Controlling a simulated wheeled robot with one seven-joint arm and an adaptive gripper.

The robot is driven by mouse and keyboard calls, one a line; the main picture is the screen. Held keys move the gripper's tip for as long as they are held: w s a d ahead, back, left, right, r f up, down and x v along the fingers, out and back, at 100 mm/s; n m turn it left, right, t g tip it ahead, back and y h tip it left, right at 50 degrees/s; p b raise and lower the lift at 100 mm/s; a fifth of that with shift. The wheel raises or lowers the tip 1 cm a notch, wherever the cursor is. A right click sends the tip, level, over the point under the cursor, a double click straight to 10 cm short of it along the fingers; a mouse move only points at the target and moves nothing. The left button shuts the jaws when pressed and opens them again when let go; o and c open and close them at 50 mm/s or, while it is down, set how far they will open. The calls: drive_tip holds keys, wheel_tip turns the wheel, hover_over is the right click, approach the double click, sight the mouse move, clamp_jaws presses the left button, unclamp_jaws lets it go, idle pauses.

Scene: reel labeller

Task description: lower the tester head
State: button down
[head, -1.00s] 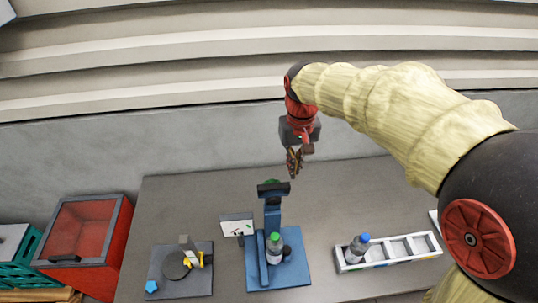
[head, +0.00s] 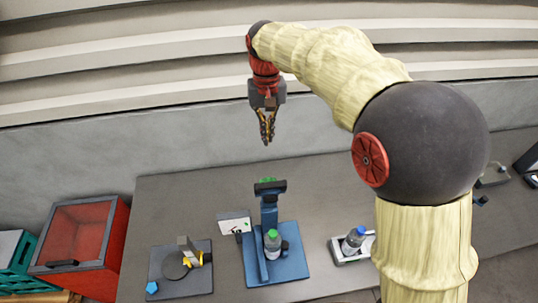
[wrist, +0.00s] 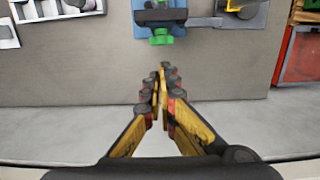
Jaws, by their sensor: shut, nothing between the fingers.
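The blue tester stand (head: 290,266) stands on the grey table, with a dark tester head (head: 270,186) at the top of its column. A bottle with a green cap (head: 272,244) stands upright on its base, below the head. In the wrist view the dark tester head (wrist: 160,17) shows at the top with a green knob (wrist: 161,36). My gripper (head: 267,141) is shut and empty, held above and behind the stand, apart from it. Its closed fingers (wrist: 160,80) point toward the green knob in the wrist view, with a gap between.
A small white panel (head: 234,224) stands left of the tester. A dark labeller plate (head: 180,284) and a red bin (head: 85,240) are further left. A white tray (head: 338,252) with a blue-capped bottle (head: 354,240) is at right, partly hidden by my arm.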

drive_tip(key=s+f, duration=0.1)
drive_tip(key=f, duration=0.2)
drive_tip(key=s+f+p, duration=0.1)
drive_tip(key=s+f, duration=0.1)
drive_tip(key=f, duration=0.1)
drive_tip(key=s+d+f+p, duration=0.1)
drive_tip(key=f, duration=0.3)
drive_tip(key=shift+s, duration=0.2)
drive_tip(key=shift+f, duration=0.15)
drive_tip(key=shift+s+d+f+b, duration=0.1)
drive_tip(key=shift+b, duration=0.2)
